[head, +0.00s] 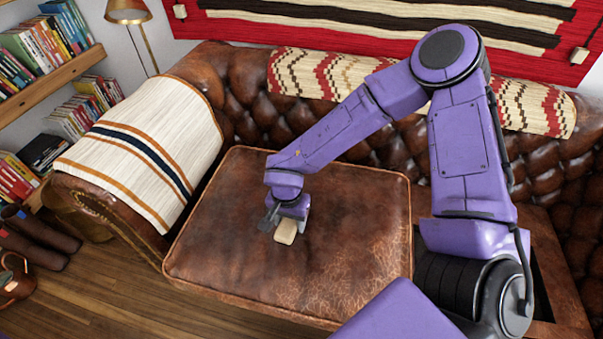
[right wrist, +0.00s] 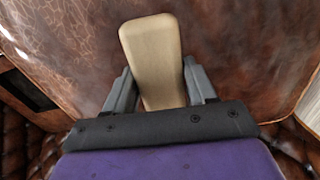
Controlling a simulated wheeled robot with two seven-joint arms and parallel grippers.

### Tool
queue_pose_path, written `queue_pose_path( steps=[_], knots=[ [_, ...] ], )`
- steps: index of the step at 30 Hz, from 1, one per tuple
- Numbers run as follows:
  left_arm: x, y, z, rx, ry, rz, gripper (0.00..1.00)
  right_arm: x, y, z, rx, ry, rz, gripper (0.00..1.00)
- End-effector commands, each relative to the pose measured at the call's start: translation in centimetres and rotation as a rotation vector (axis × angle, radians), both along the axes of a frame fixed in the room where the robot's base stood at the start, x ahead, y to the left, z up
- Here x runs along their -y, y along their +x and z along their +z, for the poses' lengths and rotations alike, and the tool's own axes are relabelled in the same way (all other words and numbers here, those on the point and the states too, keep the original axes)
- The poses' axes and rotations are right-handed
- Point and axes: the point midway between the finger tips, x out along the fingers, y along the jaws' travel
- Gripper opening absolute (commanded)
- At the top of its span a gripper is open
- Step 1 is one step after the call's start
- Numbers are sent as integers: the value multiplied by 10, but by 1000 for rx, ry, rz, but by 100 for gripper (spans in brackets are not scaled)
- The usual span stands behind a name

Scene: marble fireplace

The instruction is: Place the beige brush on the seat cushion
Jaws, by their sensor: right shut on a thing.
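The beige brush (head: 286,231) is a small pale block with rounded corners at the middle of the brown leather seat cushion (head: 330,270). In the right wrist view the brush (right wrist: 152,55) lies between the two grey fingers, against the leather cushion (right wrist: 240,60). My right gripper (head: 286,216) is shut on the brush, pointing down at the cushion. The brush is on or very close to the leather; I cannot tell if it bears its full weight there. The brush's near end is hidden by the gripper in the wrist view. My left gripper is not in view.
A tufted leather sofa back (head: 245,100) stands behind the cushion, with a patterned throw (head: 315,75) over it. A striped blanket (head: 150,140) covers the left armrest. Bookshelves (head: 50,80) and a lamp (head: 128,12) are at the left. The cushion around the brush is clear.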

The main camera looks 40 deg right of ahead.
Motion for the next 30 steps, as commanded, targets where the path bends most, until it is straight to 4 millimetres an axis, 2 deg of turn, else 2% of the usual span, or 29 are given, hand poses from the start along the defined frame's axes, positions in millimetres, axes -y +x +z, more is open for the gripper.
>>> queue_pose_path(
  steps=[3,9,12,15,20,23,30],
  knots=[
    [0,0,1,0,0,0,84,11,-15,15,14,1,-441,31],
    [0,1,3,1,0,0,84,20,-41,33,28,9,-1189,31],
    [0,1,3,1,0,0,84,20,-52,40,30,16,-1497,31],
    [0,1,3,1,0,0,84,20,-59,44,30,21,-1714,31],
    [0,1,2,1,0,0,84,19,-60,44,30,20,-1867,31],
    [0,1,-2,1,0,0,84,14,-41,32,30,16,-1876,31],
    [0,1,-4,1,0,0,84,-5,28,1,29,17,-1874,31]
  ],
)
